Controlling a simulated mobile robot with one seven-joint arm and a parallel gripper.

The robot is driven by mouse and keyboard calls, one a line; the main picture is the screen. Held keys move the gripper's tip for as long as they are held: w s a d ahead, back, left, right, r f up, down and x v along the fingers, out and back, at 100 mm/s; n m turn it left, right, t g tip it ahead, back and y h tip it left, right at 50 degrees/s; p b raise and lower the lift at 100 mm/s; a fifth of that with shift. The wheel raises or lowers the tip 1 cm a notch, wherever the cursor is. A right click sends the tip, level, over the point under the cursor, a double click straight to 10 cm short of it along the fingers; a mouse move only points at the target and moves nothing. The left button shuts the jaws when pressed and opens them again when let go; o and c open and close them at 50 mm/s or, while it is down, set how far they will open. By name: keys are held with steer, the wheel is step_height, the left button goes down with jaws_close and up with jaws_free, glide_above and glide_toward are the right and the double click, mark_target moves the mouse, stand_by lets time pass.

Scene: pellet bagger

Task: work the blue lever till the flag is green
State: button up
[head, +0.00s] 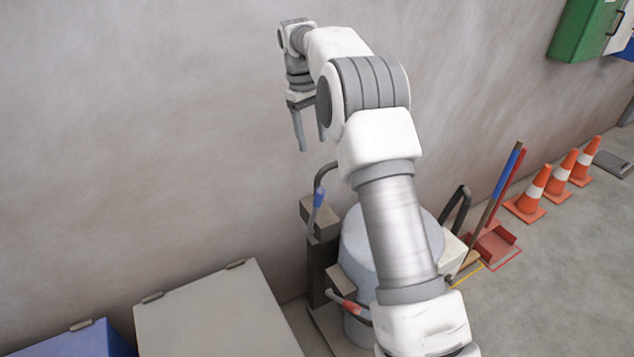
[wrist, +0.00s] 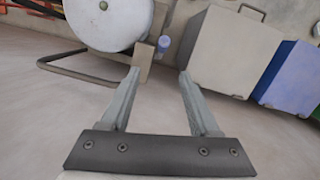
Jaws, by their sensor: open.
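The blue lever (head: 319,197) has a blue grip on a dark bent rod, at the left of the bagger. Its blue grip (wrist: 164,43) shows in the wrist view just beyond and between my fingertips, near a tan block (wrist: 145,62). My gripper (head: 312,145) is open and empty, pointing down above the lever and apart from it. Its two spread fingers also show in the wrist view (wrist: 158,73). The bagger's pale round drum (head: 357,238) is partly hidden behind my arm. I cannot make out the flag in either view.
A red-ended handle (head: 346,305) sticks out low at the front. A grey lidded bin (head: 210,315) and a blue bin (head: 75,342) stand at left. A broom (head: 508,172), dustpan (head: 492,245) and orange cones (head: 532,195) are at right. The wall is close behind.

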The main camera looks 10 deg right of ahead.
mark_target(319, 188)
steer(key=shift+t+y, duration=0.3)
steer(key=shift+t, duration=0.4)
steer(key=f, duration=0.5)
steer(key=s+d+f+p, duration=0.1)
steer(key=f, duration=0.5)
steer(key=s+f+p, duration=0.1)
steer(key=f, duration=0.5)
steer(key=shift+s+d, duration=0.2)
steer(key=shift+d, duration=0.05)
jaws_close()
stand_by(0.4)
